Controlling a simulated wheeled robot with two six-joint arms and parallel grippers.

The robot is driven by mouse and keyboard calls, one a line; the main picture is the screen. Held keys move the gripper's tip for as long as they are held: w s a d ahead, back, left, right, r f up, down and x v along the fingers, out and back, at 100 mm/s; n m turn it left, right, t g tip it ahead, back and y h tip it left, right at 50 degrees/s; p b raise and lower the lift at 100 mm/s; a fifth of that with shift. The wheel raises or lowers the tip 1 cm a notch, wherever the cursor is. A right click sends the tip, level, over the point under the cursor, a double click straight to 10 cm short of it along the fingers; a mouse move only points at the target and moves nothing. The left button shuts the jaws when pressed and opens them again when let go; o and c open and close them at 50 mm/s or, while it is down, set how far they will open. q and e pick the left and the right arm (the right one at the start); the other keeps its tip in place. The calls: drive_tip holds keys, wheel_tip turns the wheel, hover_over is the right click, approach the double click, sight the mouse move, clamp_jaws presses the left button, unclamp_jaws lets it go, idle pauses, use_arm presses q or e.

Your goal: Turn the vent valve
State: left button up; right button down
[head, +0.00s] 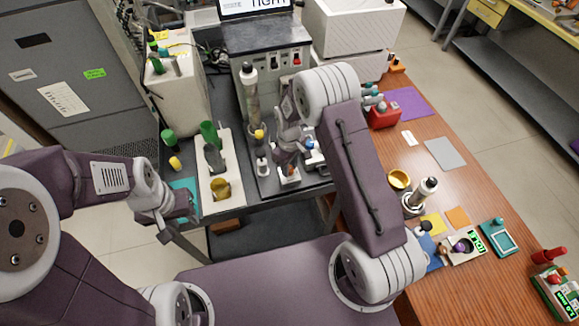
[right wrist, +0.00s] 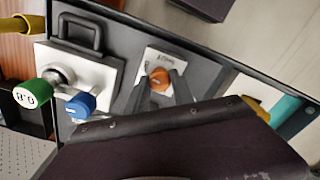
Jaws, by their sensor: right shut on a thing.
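The vent valve shows in the right wrist view as an orange knob (right wrist: 160,78) on a small white plate (right wrist: 152,60) with upside-down lettering, too small to read surely. My right gripper (right wrist: 161,88) has its two grey fingers on either side of this knob and is shut on it. In the head view my right gripper (head: 291,166) reaches down to the dark bench, and my own arm hides part of the area. My left gripper (head: 186,208) hangs at the bench's left front corner, away from the valve; its finger gap is unclear.
A blue knob (right wrist: 82,104) and a green round knob (right wrist: 33,95) lie left of the valve in the wrist view, beside a white plate with a dark handle (right wrist: 83,33). A white tray (head: 207,191) holds a green item and a yellow cup. A wooden table (head: 475,205) lies right.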

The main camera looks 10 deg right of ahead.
drive_tip(key=shift+w+n, duration=0.1)
drive_tip(key=shift+n, duration=0.9)
drive_tip(key=c, duration=1.1)
unclamp_jaws()
drive_tip(key=shift+a, duration=0.1)
wheel_tip(320, 180, up, 9)
drive_tip(key=shift+r+b, duration=0.1)
drive_tip(key=shift+b, duration=0.7)
